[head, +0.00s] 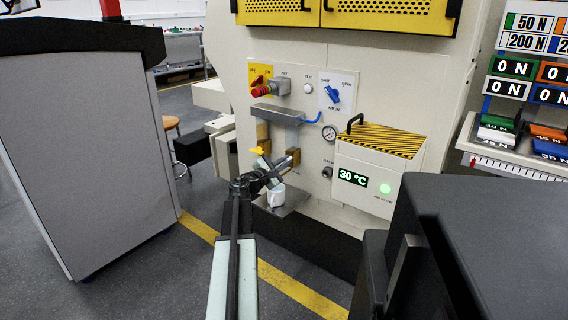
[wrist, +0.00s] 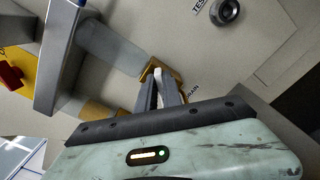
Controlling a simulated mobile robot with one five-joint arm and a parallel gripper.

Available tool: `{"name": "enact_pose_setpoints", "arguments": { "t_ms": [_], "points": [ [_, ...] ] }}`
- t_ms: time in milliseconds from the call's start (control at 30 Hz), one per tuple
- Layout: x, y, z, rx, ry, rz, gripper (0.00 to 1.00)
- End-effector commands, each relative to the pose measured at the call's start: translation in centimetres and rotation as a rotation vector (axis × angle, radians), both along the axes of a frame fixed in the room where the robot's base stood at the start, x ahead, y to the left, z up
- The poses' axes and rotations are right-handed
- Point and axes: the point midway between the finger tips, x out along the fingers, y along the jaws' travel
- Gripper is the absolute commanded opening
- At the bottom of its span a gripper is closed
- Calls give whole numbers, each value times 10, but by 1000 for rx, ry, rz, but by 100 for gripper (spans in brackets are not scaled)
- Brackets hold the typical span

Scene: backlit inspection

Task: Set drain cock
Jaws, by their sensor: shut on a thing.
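The drain cock is at the brass fitting under a grey cylinder on the machine's front panel. In the wrist view the brass fitting (wrist: 152,68) sits just beyond my fingertips, beside the printed word DRAIN. My gripper (wrist: 160,92) is shut on a narrow part there, which I take to be the drain cock; the fingers hide most of it. In the head view my gripper (head: 275,170) is below the brass fitting (head: 294,154), and a small yellow piece (head: 257,151) shows to its left. The cock's exact angle cannot be told.
A white cup (head: 276,197) stands on a grey shelf (head: 290,203) below my gripper. A silver block (head: 276,114) is above. To the right are a pressure gauge (head: 329,132) and a box (head: 365,180) reading 30 °C. A red knob (head: 261,90) and blue valve handle (head: 333,94) sit higher.

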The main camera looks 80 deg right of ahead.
Motion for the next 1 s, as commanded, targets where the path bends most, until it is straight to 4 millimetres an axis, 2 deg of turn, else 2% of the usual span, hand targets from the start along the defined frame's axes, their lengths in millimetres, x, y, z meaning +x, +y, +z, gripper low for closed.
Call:
{"name": "enact_pose_setpoints", "arguments": {
  "t_ms": [600, 1000],
  "points": [
    [-2, 0, -7, -273, -491, 8, 0],
    [-3, 0, -10, -379, -685, 8, 0]
  ]
}}
